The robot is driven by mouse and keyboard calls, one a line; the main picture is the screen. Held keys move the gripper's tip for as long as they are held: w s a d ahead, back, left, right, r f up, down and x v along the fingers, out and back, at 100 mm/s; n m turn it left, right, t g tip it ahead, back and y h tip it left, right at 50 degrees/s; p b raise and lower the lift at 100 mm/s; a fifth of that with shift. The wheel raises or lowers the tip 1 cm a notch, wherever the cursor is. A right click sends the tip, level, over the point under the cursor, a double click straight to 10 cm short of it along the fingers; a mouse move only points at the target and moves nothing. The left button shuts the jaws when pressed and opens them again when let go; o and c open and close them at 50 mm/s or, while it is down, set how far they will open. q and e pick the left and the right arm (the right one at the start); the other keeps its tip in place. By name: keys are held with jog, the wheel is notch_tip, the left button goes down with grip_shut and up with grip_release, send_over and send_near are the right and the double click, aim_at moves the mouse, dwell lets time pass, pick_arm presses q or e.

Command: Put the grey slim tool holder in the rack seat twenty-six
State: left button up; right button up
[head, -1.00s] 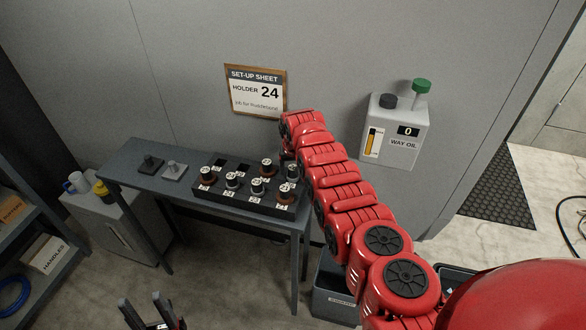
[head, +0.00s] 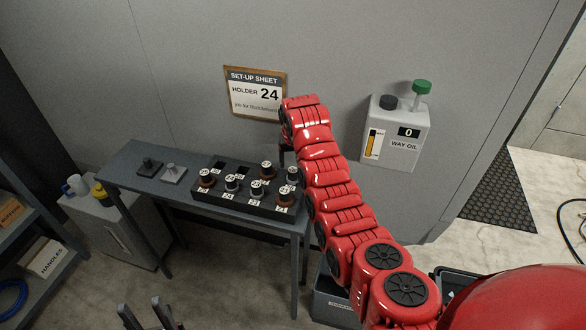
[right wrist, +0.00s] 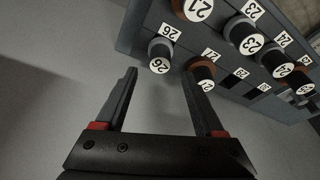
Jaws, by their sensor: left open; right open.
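The black rack (head: 240,203) stands on the grey bench with orange-collared and grey holders in it. A grey holder (right wrist: 160,52) stands at the rack label 26 in the right wrist view; in the head view a grey holder (head: 292,175) stands at the back right corner. My right gripper (right wrist: 160,76) is open and empty, its fingertips just short of the grey holder and roughly either side of it. In the head view my right arm mostly hides that gripper. My left gripper (head: 150,312) is open and empty, low in front of the bench.
Two rack seats at the back left look empty. An orange-collared holder (right wrist: 201,76) stands close to my right finger. Two small blocks with studs (head: 173,173) sit on the bench left of the rack. A set-up sheet (head: 255,92) reading holder 24 hangs on the wall.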

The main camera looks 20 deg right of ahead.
jog(key=b+v, duration=0.1)
jog(key=v, duration=0.5)
jog(key=shift+b, duration=0.4)
